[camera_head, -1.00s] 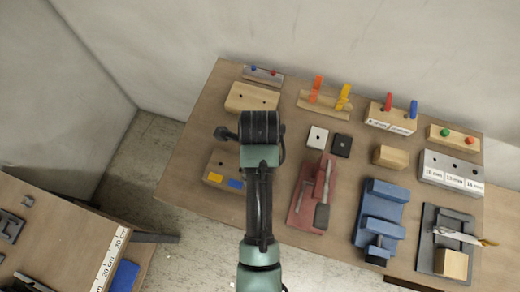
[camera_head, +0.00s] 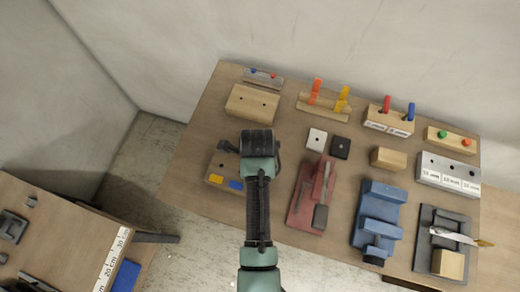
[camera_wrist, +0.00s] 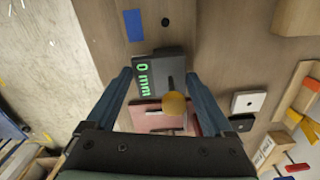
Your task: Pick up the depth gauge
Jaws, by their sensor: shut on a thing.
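The depth gauge (camera_wrist: 172,66) is a dark grey box with a green "0 mm" readout in the wrist view. My gripper (camera_wrist: 158,80) has its two blue-grey fingers on either side of it and is shut on it. A round tan knob (camera_wrist: 175,103) shows at the gauge's near side. In the head view my gripper (camera_head: 229,147) is over the left part of the table, by a wooden block with yellow and blue labels (camera_head: 217,168). My wrist hides part of that area, and the gauge cannot be made out clearly there.
A two-hole wooden block (camera_head: 252,102) lies behind my wrist. A red vise-like tool (camera_head: 305,200) and a blue vise (camera_head: 378,215) stand to the right. White (camera_head: 316,139) and black (camera_head: 340,147) squares lie between. Wall behind; the table's left edge is near.

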